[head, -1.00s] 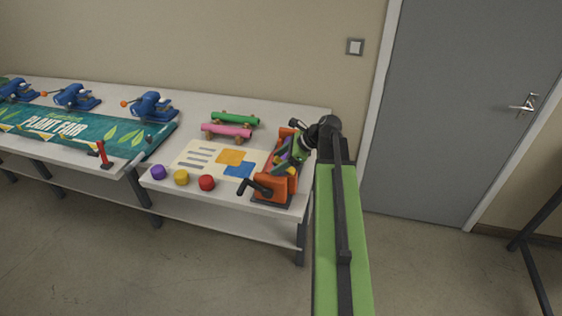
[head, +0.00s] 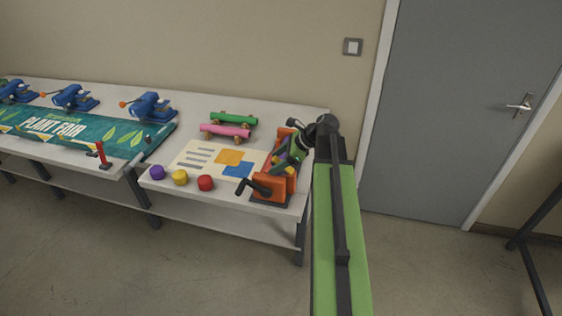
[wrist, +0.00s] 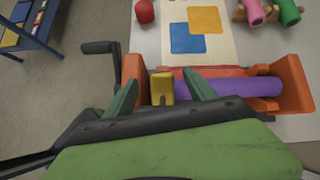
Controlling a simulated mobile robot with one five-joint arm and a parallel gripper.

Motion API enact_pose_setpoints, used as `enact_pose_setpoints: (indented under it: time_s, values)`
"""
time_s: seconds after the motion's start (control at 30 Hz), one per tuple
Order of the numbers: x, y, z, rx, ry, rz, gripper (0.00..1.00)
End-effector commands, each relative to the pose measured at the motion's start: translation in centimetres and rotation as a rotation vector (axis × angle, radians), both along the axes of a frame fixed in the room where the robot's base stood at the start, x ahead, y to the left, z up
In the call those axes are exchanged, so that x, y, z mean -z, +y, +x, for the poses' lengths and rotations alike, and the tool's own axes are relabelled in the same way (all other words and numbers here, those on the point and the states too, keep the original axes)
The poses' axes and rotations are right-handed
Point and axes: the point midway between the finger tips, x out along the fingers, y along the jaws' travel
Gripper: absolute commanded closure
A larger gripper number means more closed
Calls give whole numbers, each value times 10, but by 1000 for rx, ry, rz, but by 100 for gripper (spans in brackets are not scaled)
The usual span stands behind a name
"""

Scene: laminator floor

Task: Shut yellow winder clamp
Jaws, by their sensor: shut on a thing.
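The winder, with orange end brackets (wrist: 288,84) and a black crank handle (wrist: 103,48), stands at the table's right front; its orange frame (head: 272,188) also shows in the head view. A purple roll (wrist: 243,87) lies across it. The yellow winder clamp (wrist: 162,89) is near the left bracket, at the roll's left end. My gripper (wrist: 161,79) has its green fingers on either side of the clamp and is shut on it. The exact contact is hard to see. In the head view my arm covers part of the winder's right side.
A printed sheet (head: 208,158) lies left of the winder, with purple, yellow and red (head: 205,183) round pieces in front. Pink (head: 226,131) and green (head: 234,118) rolls lie behind. Blue machines and a banner (head: 80,134) fill the left table. A grey door (head: 460,100) is at right.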

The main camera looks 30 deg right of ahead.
Motion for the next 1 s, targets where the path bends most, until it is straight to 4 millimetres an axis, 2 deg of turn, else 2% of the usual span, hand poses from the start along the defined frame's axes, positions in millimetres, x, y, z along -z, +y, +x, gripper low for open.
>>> enact_pose_setpoints:
  time_s: [0.03, 0.07, 0.17, 0.2, 0.43, 0.7, 1.0]
  values:
    - [17, 2, -10, -30, 48, -45, 100]
    - [17, 2, -10, -30, 48, -45, 34]
    - [17, 2, -10, -30, 48, -45, 20]
    - [9, 4, 11, -18, 17, -9, 17]
    - [-4, 1, 7, -17, 18, -8, 17]
    - [-22, -13, -15, -10, 5, -9, 17]
    - [-43, -28, -30, -3, 0, -4, 17]
